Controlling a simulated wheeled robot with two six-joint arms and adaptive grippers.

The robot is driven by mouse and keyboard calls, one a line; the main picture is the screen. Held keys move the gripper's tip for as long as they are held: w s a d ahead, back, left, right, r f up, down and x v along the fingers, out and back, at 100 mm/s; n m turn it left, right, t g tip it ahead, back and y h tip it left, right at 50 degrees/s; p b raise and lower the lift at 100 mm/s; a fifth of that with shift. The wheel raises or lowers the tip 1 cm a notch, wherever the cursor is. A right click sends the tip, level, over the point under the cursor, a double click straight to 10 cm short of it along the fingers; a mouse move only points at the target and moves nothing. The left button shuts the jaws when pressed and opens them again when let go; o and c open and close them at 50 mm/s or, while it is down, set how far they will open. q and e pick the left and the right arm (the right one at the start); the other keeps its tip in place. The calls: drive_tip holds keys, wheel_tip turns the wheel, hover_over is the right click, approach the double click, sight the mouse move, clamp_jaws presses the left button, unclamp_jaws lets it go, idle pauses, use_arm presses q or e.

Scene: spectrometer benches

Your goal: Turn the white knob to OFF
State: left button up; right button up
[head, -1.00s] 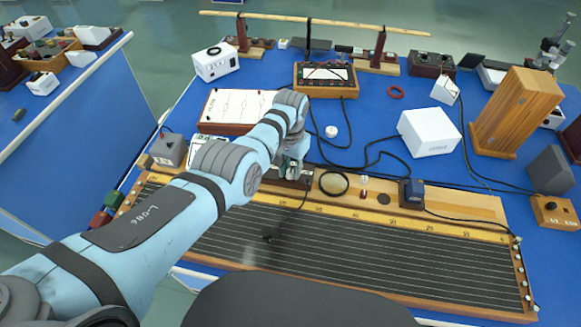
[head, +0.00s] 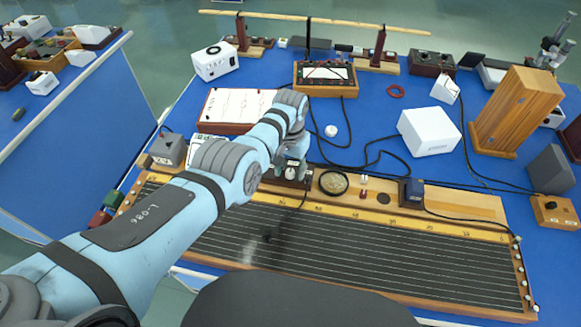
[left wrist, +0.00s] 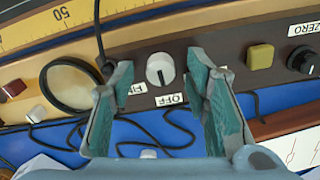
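The white knob (left wrist: 160,69) sits on the dark panel of a long wooden bench unit in the left wrist view. A dark line on it points toward the picture bottom, near the OFF label (left wrist: 170,99). A second label, partly hidden by a finger, reads "FI" (left wrist: 136,88). My left gripper (left wrist: 158,78) is open, one finger on each side of the knob, with visible gaps to it. In the head view my left gripper (head: 291,170) is over the dark box at the bench's back edge; the knob is hard to make out there. My right gripper is not in view.
A yellow button (left wrist: 260,56) and a black ZERO knob (left wrist: 301,61) are to the knob's right. Black cables lie behind on the blue table. A white box (head: 429,131) stands farther right.

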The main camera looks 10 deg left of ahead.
sight(290, 171)
use_arm(q)
wheel_tip(290, 171, up, 12)
idle(0.5)
drive_tip(key=shift+f, duration=0.1)
